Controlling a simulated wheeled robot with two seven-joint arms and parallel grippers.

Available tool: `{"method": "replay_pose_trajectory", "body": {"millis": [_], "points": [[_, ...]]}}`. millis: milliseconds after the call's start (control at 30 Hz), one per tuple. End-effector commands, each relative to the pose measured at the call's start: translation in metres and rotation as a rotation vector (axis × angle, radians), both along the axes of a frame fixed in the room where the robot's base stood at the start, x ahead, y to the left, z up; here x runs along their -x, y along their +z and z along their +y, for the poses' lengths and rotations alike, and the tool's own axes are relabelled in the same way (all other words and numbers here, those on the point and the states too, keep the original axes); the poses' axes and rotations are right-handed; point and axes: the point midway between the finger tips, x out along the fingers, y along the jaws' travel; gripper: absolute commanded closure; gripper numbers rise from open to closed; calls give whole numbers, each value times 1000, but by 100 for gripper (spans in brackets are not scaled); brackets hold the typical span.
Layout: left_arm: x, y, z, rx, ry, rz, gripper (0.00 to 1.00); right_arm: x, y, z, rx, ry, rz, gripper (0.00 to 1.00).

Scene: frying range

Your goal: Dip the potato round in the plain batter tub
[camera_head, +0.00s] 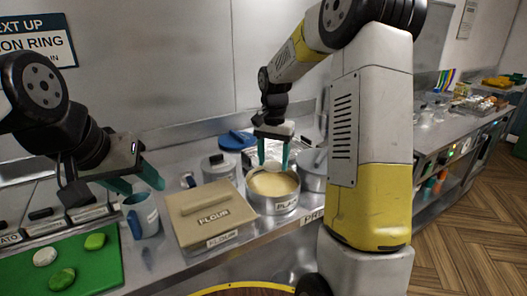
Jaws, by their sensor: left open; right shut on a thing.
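The plain batter tub (286,204) is a round metal pot with a label, full of pale yellow batter (273,184). My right gripper (273,160) hangs fingers-down over the back part of the tub. It is shut on a small pale round (273,167), which appears to be the potato round. The round is partly hidden between the teal fingers, and I cannot tell whether it touches the batter. My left gripper (143,181) is open and empty, above the area beside the blue mug.
A closed flour box (212,228) stands left of the tub. A blue mug (142,217) and a green board (100,270) with several rounds lie further left. Lidded metal pots (217,167) and a blue lid (237,140) are behind. My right arm hides part of the right counter.

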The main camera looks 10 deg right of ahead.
Motion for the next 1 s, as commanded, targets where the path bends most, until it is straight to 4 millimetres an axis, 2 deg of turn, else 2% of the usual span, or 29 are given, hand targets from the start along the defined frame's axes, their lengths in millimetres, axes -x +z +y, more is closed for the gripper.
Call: {"method": "replay_pose_trajectory", "body": {"millis": [700,1000], "points": [[0,0,0,0,0,0,50,0,-86,1,0,2,2,64],[0,0,0,0,0,0,50,0,-105,0,0,1,1,64]]}}
